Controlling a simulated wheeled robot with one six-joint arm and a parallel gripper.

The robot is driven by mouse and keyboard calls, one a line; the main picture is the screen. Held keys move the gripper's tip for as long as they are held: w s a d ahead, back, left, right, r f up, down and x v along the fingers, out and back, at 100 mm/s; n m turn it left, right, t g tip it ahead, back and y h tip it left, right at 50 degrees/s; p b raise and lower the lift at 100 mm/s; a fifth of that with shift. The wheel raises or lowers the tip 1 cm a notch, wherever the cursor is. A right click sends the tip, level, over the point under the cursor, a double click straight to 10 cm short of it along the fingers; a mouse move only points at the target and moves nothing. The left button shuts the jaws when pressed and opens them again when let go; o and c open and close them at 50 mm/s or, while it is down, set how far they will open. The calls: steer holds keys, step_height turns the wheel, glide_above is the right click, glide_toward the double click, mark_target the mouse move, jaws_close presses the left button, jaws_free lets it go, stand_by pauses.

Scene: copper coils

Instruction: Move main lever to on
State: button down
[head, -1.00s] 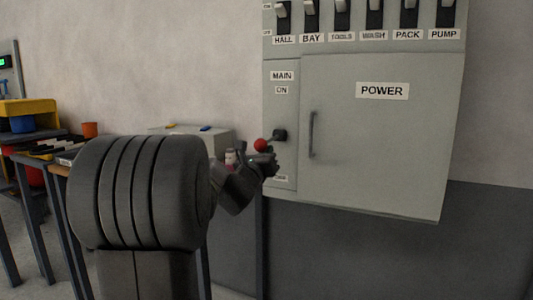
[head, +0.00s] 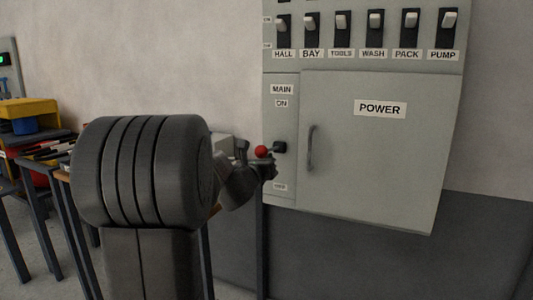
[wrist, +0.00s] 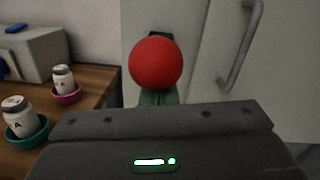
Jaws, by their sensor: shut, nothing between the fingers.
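The main lever has a red ball knob (head: 261,152) on a short arm from a dark pivot (head: 279,147) on the grey power panel (head: 350,190). The lever stands between the ON label (head: 281,103) above and the OFF label (head: 279,187) below. My gripper (head: 268,168) is shut and empty, just below the knob and close to it. In the wrist view the red knob (wrist: 155,63) is directly ahead, past the gripper body.
A row of breaker switches (head: 375,24) runs along the panel top. The panel door has a vertical handle (head: 311,148) right of the lever. In the wrist view, a wooden table (wrist: 75,90) at left holds jars in a pink dish (wrist: 66,98) and a teal dish (wrist: 28,136).

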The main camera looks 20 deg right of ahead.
steer(key=r+g+y+p, duration=0.1)
steer(key=r+p, duration=0.1)
steer(key=p, duration=0.5)
steer(key=r+g+y+p, duration=0.1)
steer(key=r+p, duration=0.1)
steer(key=p, duration=0.5)
steer(key=r+g+y+p, duration=0.1)
steer(key=p, duration=0.7)
steer(key=shift+w+d+r+y, duration=0.3)
steer(key=shift+w+d+r, duration=0.05)
steer(key=shift+d+r, duration=0.05)
steer(key=shift+w+d+r+p, duration=0.2)
steer(key=shift+r+p, duration=0.15)
steer(key=shift+p, duration=0.4)
